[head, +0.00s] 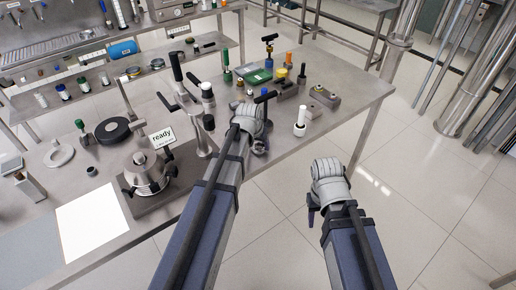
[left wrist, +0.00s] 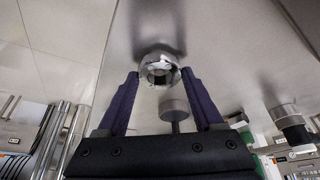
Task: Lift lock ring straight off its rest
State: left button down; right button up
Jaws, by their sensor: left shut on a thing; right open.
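The lock ring (left wrist: 159,68) is a shiny metal ring, seen between the two purple fingertips of my left gripper (left wrist: 160,74) in the left wrist view. The gripper is shut on it. A grey cylindrical piece (left wrist: 174,109) shows just below the ring in that view; I cannot tell whether the ring touches its rest. In the head view my left gripper (head: 261,147) is at the bench's front edge, and its wrist hides the ring. My right gripper (head: 312,217) is open and empty, off the bench over the floor.
The steel bench (head: 345,95) holds a separator bowl (head: 148,174) on a base at left, near a "ready" sign (head: 163,138). A black disc (head: 112,130) and white sheet (head: 92,220) lie further left. A white bottle (head: 300,121) and several small tools stand right of my left gripper.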

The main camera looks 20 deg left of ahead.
aim_at(258, 147)
pick_arm(q)
jog(key=shift+r+p, duration=3.05)
jog(key=shift+r, duration=0.1)
